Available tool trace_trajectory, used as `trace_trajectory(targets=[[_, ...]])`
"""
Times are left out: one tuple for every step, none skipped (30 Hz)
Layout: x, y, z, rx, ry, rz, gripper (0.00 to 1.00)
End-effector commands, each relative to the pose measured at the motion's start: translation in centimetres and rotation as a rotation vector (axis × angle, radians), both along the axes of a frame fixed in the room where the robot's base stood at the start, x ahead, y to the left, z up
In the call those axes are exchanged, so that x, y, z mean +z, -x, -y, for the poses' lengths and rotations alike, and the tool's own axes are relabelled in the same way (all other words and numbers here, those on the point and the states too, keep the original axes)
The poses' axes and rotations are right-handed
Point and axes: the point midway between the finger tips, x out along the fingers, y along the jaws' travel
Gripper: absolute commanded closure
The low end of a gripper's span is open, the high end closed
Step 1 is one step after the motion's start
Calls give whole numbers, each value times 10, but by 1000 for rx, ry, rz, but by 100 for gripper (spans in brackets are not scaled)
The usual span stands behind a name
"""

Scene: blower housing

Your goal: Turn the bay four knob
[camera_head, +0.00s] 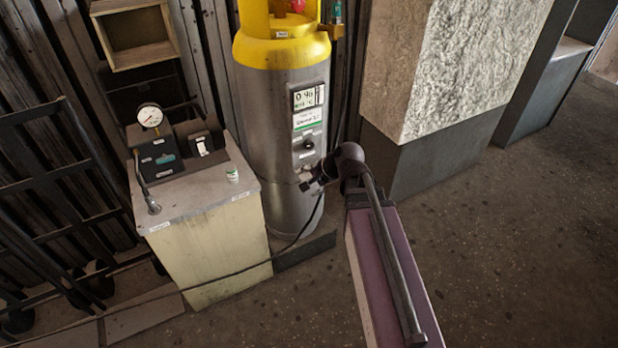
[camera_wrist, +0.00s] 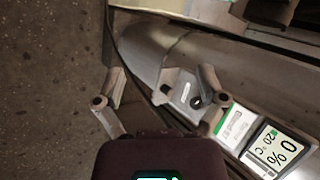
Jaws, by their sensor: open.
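A tall silver cylinder (camera_head: 283,110) with a yellow top stands in the middle of the head view. Its front panel has a display (camera_head: 308,97), a green and white label and a small dark round knob (camera_head: 308,144) below them. My gripper (camera_head: 308,184) is in front of the cylinder, below the knob. In the wrist view my gripper (camera_wrist: 161,78) is open and empty, its fingers spread wide. The knob (camera_wrist: 195,102) shows just left of the right finger, which partly covers its plate. I cannot tell the depth gap. No bay number is readable.
A pale cabinet (camera_head: 215,240) with a gauge (camera_head: 150,117) and switch box stands left of the cylinder. A dark cable crosses the floor there. A rough stone block (camera_head: 450,70) on a grey base stands right. The floor (camera_head: 530,240) at right is clear.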

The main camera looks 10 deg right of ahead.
Motion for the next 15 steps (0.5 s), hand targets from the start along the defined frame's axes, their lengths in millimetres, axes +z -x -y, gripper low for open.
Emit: trace_trajectory(targets=[[6, 3, 0, 21, 20, 0, 10], [7, 5, 0, 34, 33, -1, 10], [8, 7, 0, 49, 49, -2, 10], [8, 8, 0, 60, 58, -3, 10], [9, 10, 0, 70, 68, -3, 10], [9, 11, 1, 81, 80, -4, 10], [10, 12, 1, 88, 88, -5, 10], [10, 13, 1, 96, 94, -5, 10], [10, 14, 1, 103, 101, -5, 10], [10, 15, 2, 108, 106, -6, 10], [10, 15, 2, 112, 110, -7, 10], [10, 16, 2, 116, 114, -7, 10], [10, 16, 2, 118, 116, -8, 10], [10, 16, 2, 119, 117, -7, 10], [10, 16, 2, 120, 118, -8, 10]])
